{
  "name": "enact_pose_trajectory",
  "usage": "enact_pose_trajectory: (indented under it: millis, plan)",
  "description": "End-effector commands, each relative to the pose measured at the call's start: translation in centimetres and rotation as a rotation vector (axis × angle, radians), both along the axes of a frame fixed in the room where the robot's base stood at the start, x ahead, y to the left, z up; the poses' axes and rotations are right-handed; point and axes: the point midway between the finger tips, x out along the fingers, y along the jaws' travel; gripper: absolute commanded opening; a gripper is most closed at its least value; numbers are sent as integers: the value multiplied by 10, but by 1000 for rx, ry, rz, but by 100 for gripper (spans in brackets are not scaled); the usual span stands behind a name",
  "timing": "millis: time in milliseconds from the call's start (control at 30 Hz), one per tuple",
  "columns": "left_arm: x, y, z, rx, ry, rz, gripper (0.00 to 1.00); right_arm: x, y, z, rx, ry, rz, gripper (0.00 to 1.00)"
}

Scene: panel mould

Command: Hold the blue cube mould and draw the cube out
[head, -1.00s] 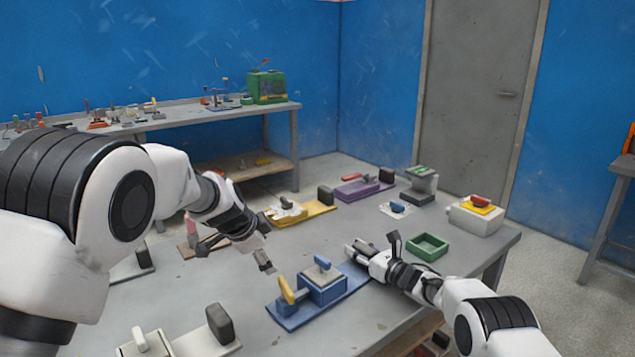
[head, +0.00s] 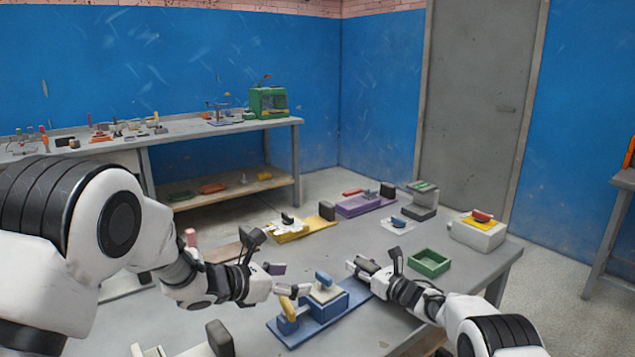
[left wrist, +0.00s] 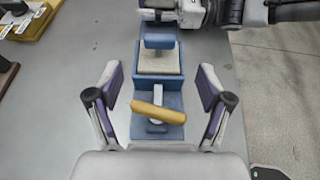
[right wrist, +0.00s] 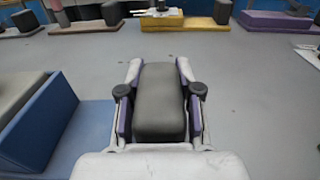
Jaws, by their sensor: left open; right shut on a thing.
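The blue mould (head: 350,302) lies on the grey table, a blue base with a box on it. A pale square (left wrist: 160,63) with a blue handle (left wrist: 158,41) fills the top of the box. A yellow bar handle (left wrist: 160,112) stands at the mould's near end. My left gripper (head: 285,279) is open and empty; in the left wrist view its fingers (left wrist: 157,88) are spread on either side of the mould's line, behind the yellow handle in the head view. My right gripper (head: 357,267) is shut on a dark grey block (right wrist: 160,100) at the mould's far end.
A green tray (head: 430,273) stands right of my right gripper. A white box with a red handle (head: 478,236) is at the back right corner. Yellow (head: 310,228) and purple (head: 362,206) moulds lie further back. A pale mould with a dark block (head: 220,338) is in front.

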Motion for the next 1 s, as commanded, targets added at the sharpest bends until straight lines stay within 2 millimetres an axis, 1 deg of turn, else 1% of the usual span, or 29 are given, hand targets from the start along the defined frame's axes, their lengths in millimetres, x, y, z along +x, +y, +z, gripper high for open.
enact_pose_trajectory:
  millis: [300,500,700,933,967,1000]
  plan:
    - [34,-40,-22,-1,1,0,79,0,0,1,1,-2,0,0]
    - [53,-62,-34,0,0,1,79,0,0,1,1,-2,0,0]
    - [61,-71,-38,0,1,4,79,0,0,1,1,-2,0,0]
    - [62,-72,-39,-1,1,4,79,0,0,1,1,-1,0,0]
    - [62,-72,-39,-1,1,4,69,0,0,1,1,-1,0,0]
    - [62,-72,-39,-1,1,4,54,0,0,1,0,-1,0,0]
